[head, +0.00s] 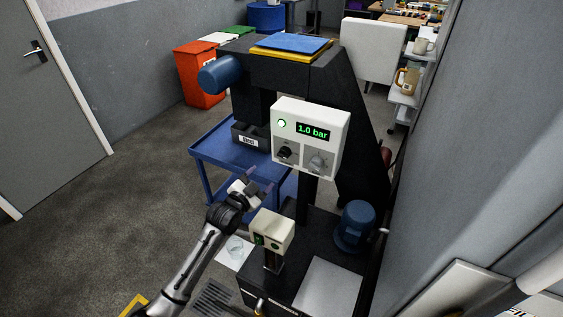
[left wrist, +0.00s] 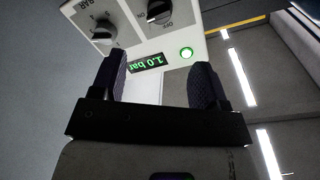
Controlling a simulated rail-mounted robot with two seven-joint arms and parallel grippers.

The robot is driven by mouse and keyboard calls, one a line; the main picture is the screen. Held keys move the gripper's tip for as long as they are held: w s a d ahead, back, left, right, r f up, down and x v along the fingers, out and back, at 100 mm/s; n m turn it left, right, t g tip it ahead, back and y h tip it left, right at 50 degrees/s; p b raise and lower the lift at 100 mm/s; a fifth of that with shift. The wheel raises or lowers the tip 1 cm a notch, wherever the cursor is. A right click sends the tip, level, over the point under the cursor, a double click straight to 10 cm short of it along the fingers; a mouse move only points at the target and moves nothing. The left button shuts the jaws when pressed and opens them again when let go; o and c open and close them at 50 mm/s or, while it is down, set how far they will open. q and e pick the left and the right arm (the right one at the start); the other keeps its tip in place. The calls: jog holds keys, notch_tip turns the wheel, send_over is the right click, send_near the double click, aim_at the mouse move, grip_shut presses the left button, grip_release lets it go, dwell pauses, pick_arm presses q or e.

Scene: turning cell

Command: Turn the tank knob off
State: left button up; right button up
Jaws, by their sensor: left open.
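A white control box (head: 335,127) shows a green "1.0 bar" display (head: 313,132), a lit green lamp (head: 282,123) and two knobs on its front. The left, black knob (head: 285,152) has OFF and ON marks in the left wrist view (left wrist: 158,12); its exact pointing is hard to read. The right knob (head: 317,163) has a BAR mark in the left wrist view (left wrist: 103,32). No tank label is legible. My left gripper (head: 259,180) is open and empty, below and left of the box, apart from both knobs. My right gripper is out of view.
A black machine frame (head: 280,75) stands behind the box. A blue cart (head: 215,150) with a dark bin is behind my left gripper. A small cream box (head: 272,228) with buttons stands below, near a blue motor-like cylinder (head: 355,225). A grey wall bounds the right.

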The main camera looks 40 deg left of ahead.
aim_at(281, 156)
pick_arm(q)
jog(key=w+b, duration=0.1)
jog(key=w, duration=0.3)
jog(key=w+a+b, duration=0.1)
jog(key=w, duration=0.3)
jog(key=w+b, duration=0.1)
jog(key=w, duration=0.2)
jog(key=shift+w+a, duration=0.2)
jog(key=shift+w, duration=0.2)
jog(key=shift+w+b, duration=0.35)
jog(key=shift+w, duration=0.25)
jog(key=shift+c, duration=0.2)
